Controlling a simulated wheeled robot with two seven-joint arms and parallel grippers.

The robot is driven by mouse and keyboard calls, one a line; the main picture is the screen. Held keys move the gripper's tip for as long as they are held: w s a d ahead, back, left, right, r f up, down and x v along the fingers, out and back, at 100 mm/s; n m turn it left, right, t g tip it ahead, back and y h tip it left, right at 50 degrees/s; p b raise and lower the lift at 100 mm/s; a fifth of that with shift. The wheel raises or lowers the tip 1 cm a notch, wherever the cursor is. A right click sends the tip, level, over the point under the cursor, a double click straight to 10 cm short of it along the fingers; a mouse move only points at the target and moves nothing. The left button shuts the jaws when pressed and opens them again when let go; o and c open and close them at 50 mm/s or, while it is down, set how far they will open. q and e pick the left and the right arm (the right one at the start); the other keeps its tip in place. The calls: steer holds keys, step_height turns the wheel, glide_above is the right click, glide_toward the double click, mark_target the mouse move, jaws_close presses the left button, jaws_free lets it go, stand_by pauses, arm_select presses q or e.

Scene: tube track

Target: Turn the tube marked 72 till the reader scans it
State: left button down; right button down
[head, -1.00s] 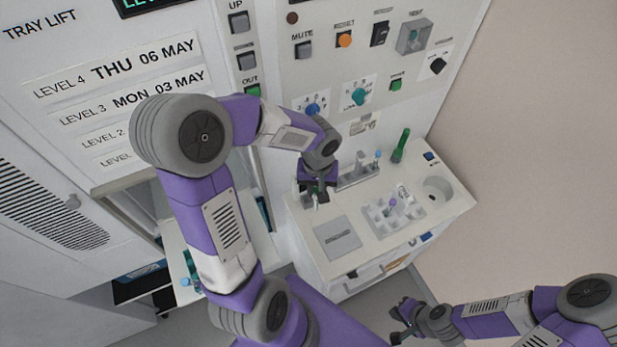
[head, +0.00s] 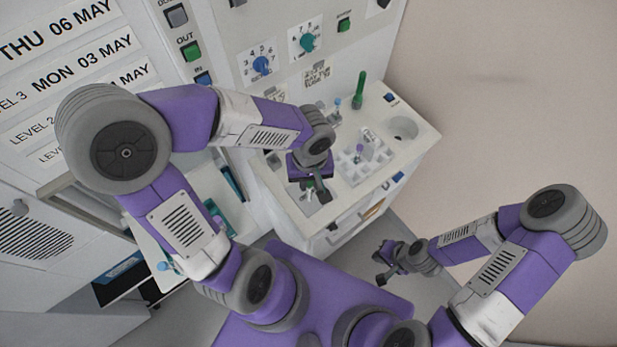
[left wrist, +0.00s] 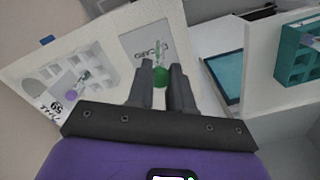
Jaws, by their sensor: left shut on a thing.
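My left gripper (head: 312,193) is above the counter, in front of the grey plate. In the left wrist view its fingers (left wrist: 161,82) are shut on a green-capped tube (left wrist: 160,76); only the cap shows clearly, and no number on it can be read. The grey plate (left wrist: 145,42) with dark lettering lies just beyond the fingers. My right gripper (head: 384,264) looks open and empty, low beside the counter.
A tall green piece (head: 360,90) and a small blue-capped piece (head: 337,102) stand at the counter's back. A round opening (head: 404,128) is at its right. The panel behind has a blue dial (head: 261,64) and a teal dial (head: 307,41). A teal rack (left wrist: 297,55) shows in the wrist view.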

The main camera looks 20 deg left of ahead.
arm_select(q)
steer(key=w+a+r+n+p, duration=0.1)
steer(key=w+a+n+p, duration=0.1)
steer(key=w+a+n, duration=0.45)
steer(key=w+a+r+n+p, duration=0.1)
steer(key=w+a+n, duration=0.15)
steer(key=a, duration=0.75)
steer(key=shift+s+d+f+b, duration=0.15)
steer(key=shift+f+b, duration=0.6)
steer(key=shift+f, duration=0.35)
steer(key=shift+s+d+f+b, duration=0.15)
steer(key=shift+f+b, duration=0.55)
steer(key=shift+f, duration=0.4)
steer(key=shift+f+b, duration=0.35)
steer(key=shift+b, duration=0.5)
steer(key=shift+f, duration=0.15)
steer(key=shift+f+b, duration=0.45)
steer(key=shift+b, duration=0.2)
steer(key=shift+f, duration=0.15)
